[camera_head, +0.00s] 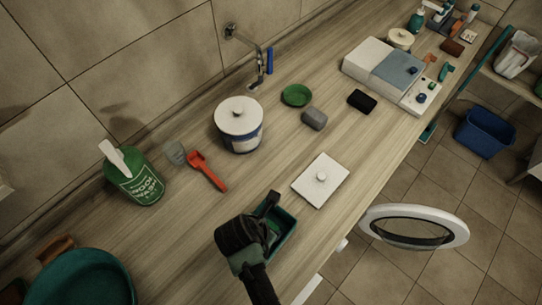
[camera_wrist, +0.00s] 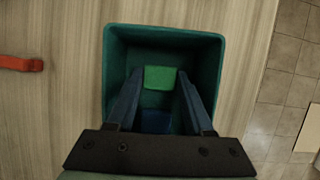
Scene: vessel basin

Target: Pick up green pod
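A teal open-topped box (camera_wrist: 214,60) stands on the counter; it also shows in the head view (camera_head: 289,223). In the wrist view, a bright green pod (camera_wrist: 160,78) lies inside it, and a darker blue pod (camera_wrist: 156,121) lies nearer my wrist. My gripper (camera_wrist: 161,84) reaches down into the box, with its two dark fingers open on either side of the green pod. Thin gaps seem to show between the fingers and the pod; contact is unclear. In the head view my gripper (camera_head: 264,216) hides part of the box.
A white lidded square (camera_head: 320,181) lies just right of the box. A red scoop (camera_head: 206,171) lies to the left, also in the wrist view (camera_wrist: 22,64). A white-lidded tub (camera_head: 239,126), green wash tub (camera_head: 135,178) and grey block (camera_head: 314,119) stand farther back.

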